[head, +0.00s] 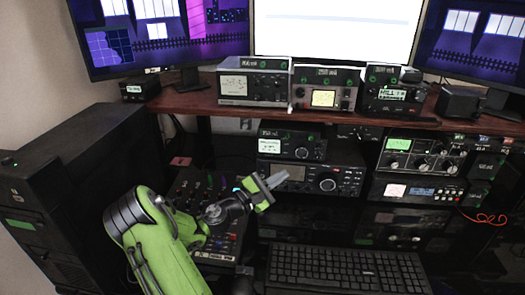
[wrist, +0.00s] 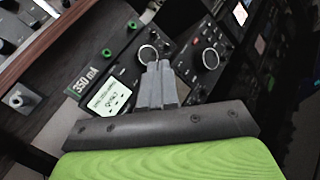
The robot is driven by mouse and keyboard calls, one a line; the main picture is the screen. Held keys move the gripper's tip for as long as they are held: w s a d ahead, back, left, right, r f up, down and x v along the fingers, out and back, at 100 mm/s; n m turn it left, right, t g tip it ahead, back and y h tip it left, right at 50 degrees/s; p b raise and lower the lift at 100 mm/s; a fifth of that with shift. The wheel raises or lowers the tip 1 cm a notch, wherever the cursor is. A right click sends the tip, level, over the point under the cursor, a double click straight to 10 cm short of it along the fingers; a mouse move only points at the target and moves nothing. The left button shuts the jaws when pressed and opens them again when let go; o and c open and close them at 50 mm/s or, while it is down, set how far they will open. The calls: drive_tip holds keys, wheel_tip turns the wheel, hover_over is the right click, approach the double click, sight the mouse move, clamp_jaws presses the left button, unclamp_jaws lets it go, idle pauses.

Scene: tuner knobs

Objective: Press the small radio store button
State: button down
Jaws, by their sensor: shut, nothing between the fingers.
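The small radio (head: 292,147) is a black unit below the wooden shelf, with a pale screen and a round knob. In the wrist view its face (wrist: 125,75) is tilted, with a lit screen and a ringed knob. I cannot make out which control is the store button. My gripper (head: 274,182) is shut and empty. In the head view it overlaps the left part of the larger radio, below the small radio. In the wrist view the grey fingertips (wrist: 158,66) hide part of the panel just beside the ringed knob; contact cannot be told.
The larger black radio (head: 350,180) sits under the small one. The wooden shelf (head: 215,103) carries several radios above. A keyboard (head: 345,270) lies in front, a mixer panel (head: 222,245) is beside my arm, and a black cabinet (head: 75,190) stands at left.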

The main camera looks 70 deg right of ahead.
drive_tip(key=shift+w+d+p, duration=0.3)
drive_tip(key=shift+d, duration=1.15)
drive_tip(key=shift+w+d+p, duration=0.3)
drive_tip(key=shift+d, duration=1.1)
drive_tip(key=shift+w+d+p, duration=0.3)
drive_tip(key=shift+d, duration=1.15)
drive_tip(key=shift+d, duration=0.1)
drive_tip(key=shift+w+d, duration=0.1)
drive_tip(key=shift+d, duration=0.2)
drive_tip(key=shift+d+p, duration=0.3)
drive_tip(key=shift+d, duration=0.05)
drive_tip(key=shift+a, duration=0.8)
drive_tip(key=shift+s+a+p, duration=0.1)
drive_tip(key=shift+s+a, duration=0.1)
drive_tip(key=shift+a, duration=0.6)
drive_tip(key=shift+s+a+p, duration=0.1)
drive_tip(key=shift+s+a, duration=0.15)
drive_tip(key=shift+a, duration=0.6)
drive_tip(key=shift+s+a+p, duration=0.1)
drive_tip(key=shift+s+a, duration=0.1)
drive_tip(key=shift+a, duration=0.6)
